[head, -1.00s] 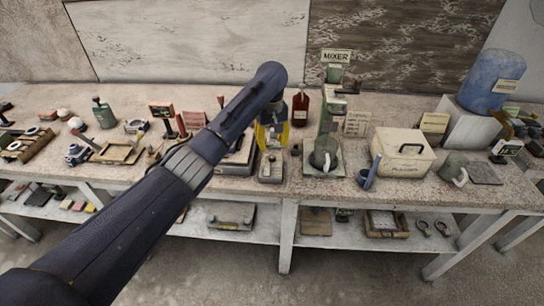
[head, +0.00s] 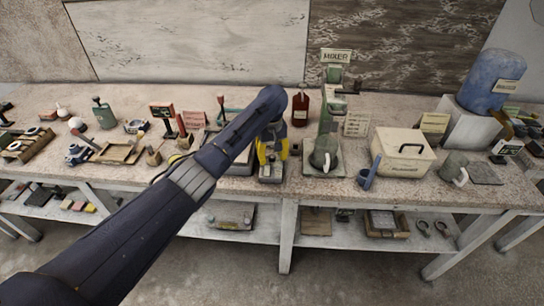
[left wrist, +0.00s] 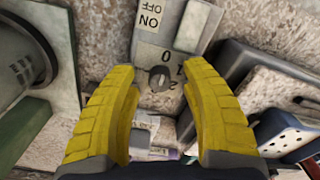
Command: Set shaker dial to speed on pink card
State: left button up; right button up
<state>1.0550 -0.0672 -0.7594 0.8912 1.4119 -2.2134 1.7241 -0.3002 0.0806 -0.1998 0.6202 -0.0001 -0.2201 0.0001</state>
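The shaker dial (left wrist: 160,79) is a small dark round knob on a grey plate, with 0, 1 and 2 marked around its edge. I cannot tell clearly which number it points to. An ON/OFF label (left wrist: 151,14) is on the same unit, which stands on the bench in the head view (head: 270,176). My left gripper (left wrist: 161,72) is open, its yellow fingers on either side of the dial, with visible gaps. It points down over the unit in the head view (head: 272,148). A pink card (head: 194,119) stands behind my left arm; its writing is too small to read. My right gripper is out of view.
A green mixer (head: 329,115) with a jug (head: 322,153) stands close to the right of the dial unit. A dark red bottle (head: 300,108) is behind it. A cream box (head: 402,150) is farther right. Several small tools crowd the bench's left.

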aim_at(272, 156)
pick_arm(q)
grip_shut()
dwell(0.4)
jog(key=m, duration=0.6)
jog(key=shift+m, duration=0.4)
jog(key=m, duration=0.3)
jog(key=shift+m, duration=2)
jog(key=shift+o, duration=0.2)
grip_release()
notch_tip(272, 156, up, 12)
